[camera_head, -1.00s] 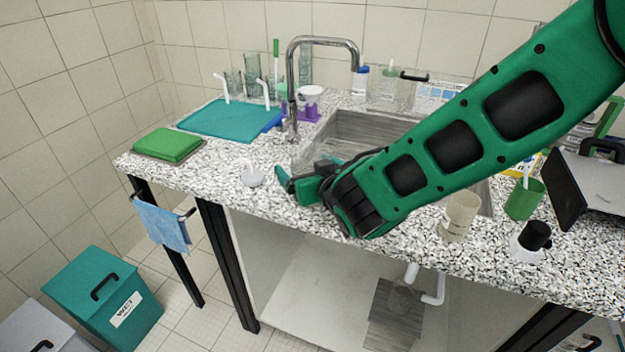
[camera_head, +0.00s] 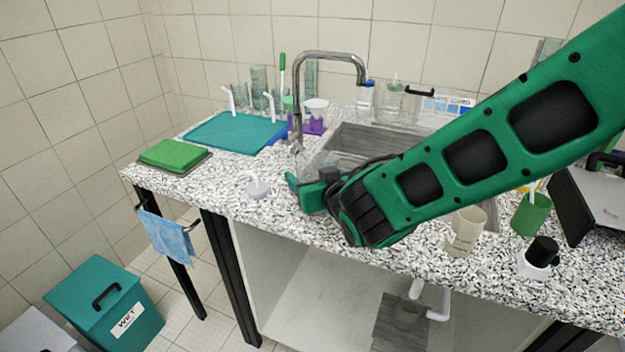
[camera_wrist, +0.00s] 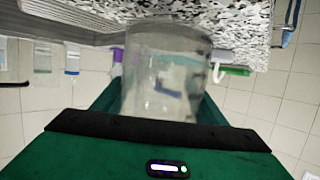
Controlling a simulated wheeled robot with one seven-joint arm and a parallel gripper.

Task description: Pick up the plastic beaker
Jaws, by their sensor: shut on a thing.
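The clear plastic beaker (camera_wrist: 166,72) fills the middle of the wrist view. It stands between the two green fingers of my gripper (camera_wrist: 160,102), which is shut on it. In the head view my gripper (camera_head: 312,190) is low over the speckled counter (camera_head: 235,190), at the front left of the sink. There the beaker is mostly hidden behind the gripper and wrist, so I cannot tell whether its base touches the counter.
The sink (camera_head: 368,140) and its faucet (camera_head: 331,56) are just behind my gripper. A beige cup (camera_head: 466,231) stands under my forearm, and a green cup (camera_head: 531,214) is further right. A teal mat (camera_head: 236,133) lies at the back left.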

